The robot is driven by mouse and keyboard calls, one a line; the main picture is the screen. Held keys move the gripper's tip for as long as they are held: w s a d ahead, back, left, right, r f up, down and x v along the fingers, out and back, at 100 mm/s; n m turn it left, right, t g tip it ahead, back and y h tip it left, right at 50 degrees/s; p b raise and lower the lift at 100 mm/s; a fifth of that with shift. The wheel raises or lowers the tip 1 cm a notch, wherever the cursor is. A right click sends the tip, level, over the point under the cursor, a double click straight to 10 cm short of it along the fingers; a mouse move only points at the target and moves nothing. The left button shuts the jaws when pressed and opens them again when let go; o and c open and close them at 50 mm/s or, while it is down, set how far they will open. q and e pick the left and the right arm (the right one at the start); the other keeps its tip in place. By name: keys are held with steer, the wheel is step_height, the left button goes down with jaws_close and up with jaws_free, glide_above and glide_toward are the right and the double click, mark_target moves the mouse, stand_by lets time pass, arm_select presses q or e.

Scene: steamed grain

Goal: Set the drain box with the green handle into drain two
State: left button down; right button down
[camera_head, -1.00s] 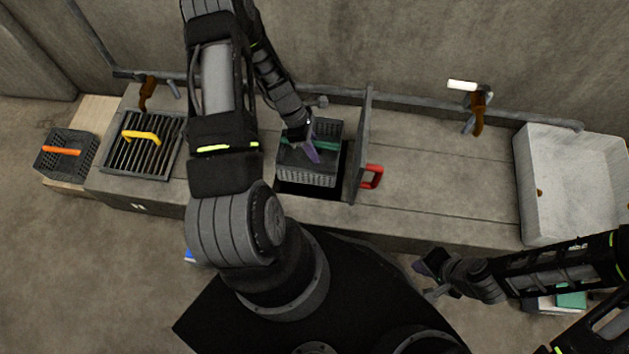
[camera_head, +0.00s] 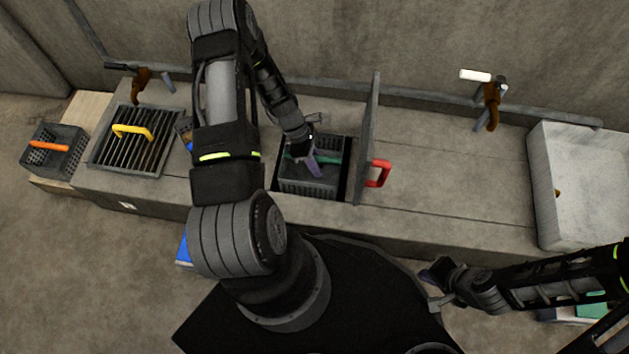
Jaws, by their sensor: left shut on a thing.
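The drain box (camera_head: 318,186) is a dark grey mesh basket with a green handle (camera_head: 328,159). It sits at or within the dark square opening of the drain (camera_head: 341,192) in the middle of the counter; its exact depth is hard to tell. My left gripper (camera_head: 313,163) reaches down from above and is shut on the green handle, hiding part of it. A raised lid with a red handle (camera_head: 379,174) stands upright along the opening's right side. My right gripper (camera_head: 434,286) is empty at the front, off the counter; its jaw gap is unclear.
A grated drain with a yellow handle (camera_head: 133,131) lies to the left. A box with an orange handle (camera_head: 49,146) stands at the far left. A white basin (camera_head: 580,190) is at the right. Two taps stand along the back pipe. Counter between lid and basin is clear.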

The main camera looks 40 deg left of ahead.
arm_select(q)
step_height(320, 180, down, 5)
steer(key=shift+r+b, duration=0.1)
steer(key=shift+b, duration=0.65)
steer(key=shift+f+b, duration=0.85)
steer(key=shift+f, duration=1)
steer(key=shift+f, duration=0.1)
steer(key=c, duration=1.7)
jaws_free()
steer(key=shift+f, duration=0.1)
steer(key=shift+c, duration=0.2)
steer(key=o, duration=0.4)
steer(key=shift+o, duration=0.2)
